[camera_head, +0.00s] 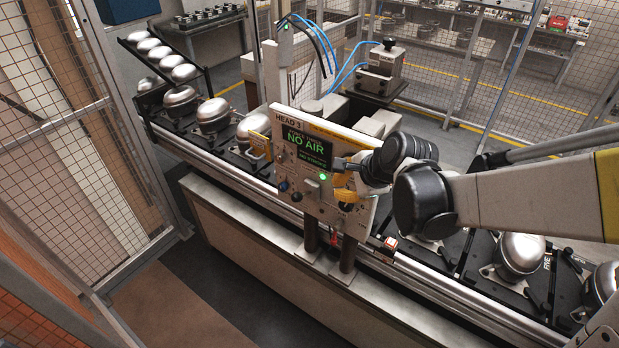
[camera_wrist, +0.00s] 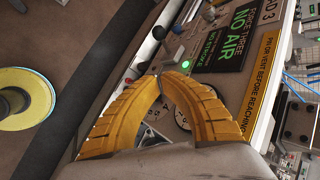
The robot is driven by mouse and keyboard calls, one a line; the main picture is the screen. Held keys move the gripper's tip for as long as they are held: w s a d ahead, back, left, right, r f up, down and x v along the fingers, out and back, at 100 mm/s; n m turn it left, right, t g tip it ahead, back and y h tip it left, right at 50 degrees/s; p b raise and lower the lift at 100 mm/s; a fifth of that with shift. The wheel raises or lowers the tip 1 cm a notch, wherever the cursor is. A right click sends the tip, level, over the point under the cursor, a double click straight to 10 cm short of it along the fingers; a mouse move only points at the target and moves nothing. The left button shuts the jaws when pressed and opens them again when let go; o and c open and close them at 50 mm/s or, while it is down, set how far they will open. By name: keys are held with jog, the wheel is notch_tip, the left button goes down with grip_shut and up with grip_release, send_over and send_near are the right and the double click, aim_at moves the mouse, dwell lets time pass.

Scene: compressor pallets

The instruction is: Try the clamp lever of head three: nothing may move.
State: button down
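The head three panel (camera_head: 330,140) is a pale upright plate with a dark screen (camera_head: 306,147) reading "NO AIR" in green; the screen also shows in the wrist view (camera_wrist: 233,38). A green lamp (camera_head: 323,177) glows below it. Dark knobs (camera_head: 297,197) and a small grey block (camera_head: 312,188) sit on the panel's lower part. I cannot tell which part is the clamp lever. My gripper (camera_head: 337,183) is at the panel's face, right of the lamp. In the wrist view its yellow fingers (camera_wrist: 159,76) meet at the tips; nothing is visibly held between them. A round dial (camera_wrist: 182,118) shows partly behind them.
The panel stands on dark posts (camera_head: 347,248) beside a conveyor rail (camera_head: 440,293) carrying silver compressors (camera_head: 522,254) on black pallets. A yellow label (camera_wrist: 262,85) about venting before reaching runs along the panel. Mesh fence (camera_head: 120,60) stands left. Floor before the conveyor is clear.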

aim_at(302, 195)
jog(key=shift+f, duration=0.1)
jog(key=a+x, duration=0.2)
jog(key=x, duration=1)
jog(key=shift+s+a, duration=0.15)
jog(key=shift+a, duration=0.3)
